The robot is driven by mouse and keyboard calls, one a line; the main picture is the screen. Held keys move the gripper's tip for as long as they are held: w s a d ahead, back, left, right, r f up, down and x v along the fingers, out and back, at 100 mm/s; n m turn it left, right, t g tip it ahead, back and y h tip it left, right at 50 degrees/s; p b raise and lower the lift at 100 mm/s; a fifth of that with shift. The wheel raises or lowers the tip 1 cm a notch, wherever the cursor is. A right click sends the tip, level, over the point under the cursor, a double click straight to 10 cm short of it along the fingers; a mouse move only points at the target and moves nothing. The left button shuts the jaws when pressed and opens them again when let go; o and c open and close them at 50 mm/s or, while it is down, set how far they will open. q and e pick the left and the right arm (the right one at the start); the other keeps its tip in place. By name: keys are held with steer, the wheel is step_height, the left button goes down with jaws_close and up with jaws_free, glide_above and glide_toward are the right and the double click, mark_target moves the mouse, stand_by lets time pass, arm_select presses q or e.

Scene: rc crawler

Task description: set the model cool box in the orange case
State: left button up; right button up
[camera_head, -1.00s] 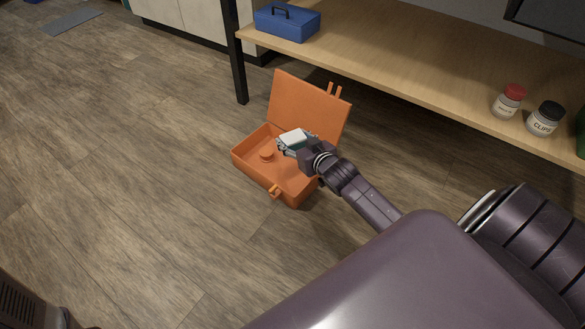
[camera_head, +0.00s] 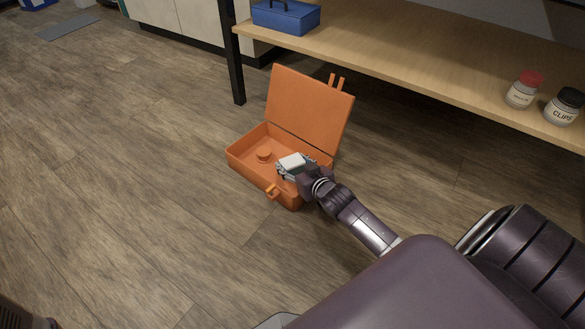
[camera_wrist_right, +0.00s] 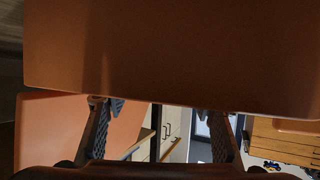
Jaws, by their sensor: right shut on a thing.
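The orange case (camera_head: 250,171) stands open on the floor, its lid (camera_head: 308,108) raised at the back. My right gripper (camera_head: 291,167) is shut on the model cool box (camera_head: 292,160), a small block with a white top. It holds the cool box over the right part of the case's tray, low near the front wall. I cannot tell whether the box touches the case floor. In the right wrist view a large, close orange surface (camera_wrist_right: 170,55), seemingly the case, hides the fingertips and cool box.
A round orange knob (camera_head: 264,155) rises inside the case, left of the cool box. A wooden shelf (camera_head: 400,55) on a dark leg stands behind, with a blue toolbox (camera_head: 286,17) and two jars (camera_head: 523,92). Floor left of the case is clear.

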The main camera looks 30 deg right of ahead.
steer(key=shift+r, duration=0.1)
steer(key=shift+f, duration=0.55)
steer(key=shift+f, duration=0.1)
steer(key=o, duration=1.1)
steer(key=shift+o, duration=0.2)
